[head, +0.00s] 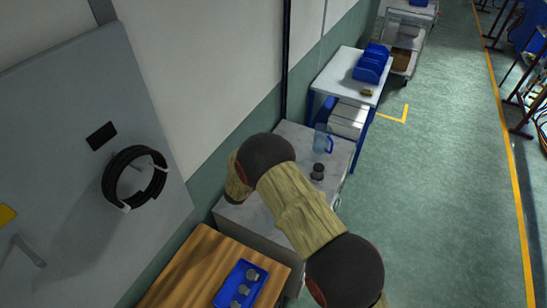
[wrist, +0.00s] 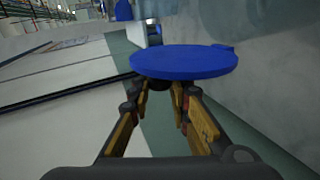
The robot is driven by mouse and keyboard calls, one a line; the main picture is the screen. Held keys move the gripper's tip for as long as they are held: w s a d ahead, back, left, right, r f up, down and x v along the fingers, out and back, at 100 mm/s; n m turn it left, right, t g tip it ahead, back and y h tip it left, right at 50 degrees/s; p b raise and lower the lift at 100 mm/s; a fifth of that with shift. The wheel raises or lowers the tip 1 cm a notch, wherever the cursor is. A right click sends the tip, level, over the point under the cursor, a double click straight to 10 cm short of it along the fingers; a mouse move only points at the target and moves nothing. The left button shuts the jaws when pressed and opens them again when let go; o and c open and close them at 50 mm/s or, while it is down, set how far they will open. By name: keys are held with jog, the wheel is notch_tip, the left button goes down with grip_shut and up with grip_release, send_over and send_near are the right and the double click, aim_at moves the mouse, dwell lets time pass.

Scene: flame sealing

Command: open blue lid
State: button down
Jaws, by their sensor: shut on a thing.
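The blue lid (wrist: 184,62) is a flat round disc with a small tab on its right side, in the wrist view. My gripper (wrist: 163,88) has its fingers closed in around a dark part just under the lid's near edge. In the head view my gripper and the lid are hidden behind my arm. A clear, blue-tinted jug (head: 322,138) stands on the grey cabinet top beyond my arm. I cannot tell whether the lid touches any container.
A small dark object (head: 318,171) stands on the grey cabinet (head: 338,148). A white table (head: 343,67) carries blue bins (head: 371,65). The green floor (head: 415,190) is open on the right.

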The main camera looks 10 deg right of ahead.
jog(key=shift+w+a+f+n+g+h+p, duration=0.2)
jog(key=shift+w+a+f+n+h+p, duration=0.1)
jog(key=shift+a+n+p, duration=0.2)
jog(key=shift+w+a+f+n+g+h+p, duration=0.2)
jog(key=shift+w+a+n+h+p, duration=0.15)
jog(key=shift+p, duration=0.25)
jog(key=c, duration=1.7)
grip_release()
jog(key=v, duration=1.2)
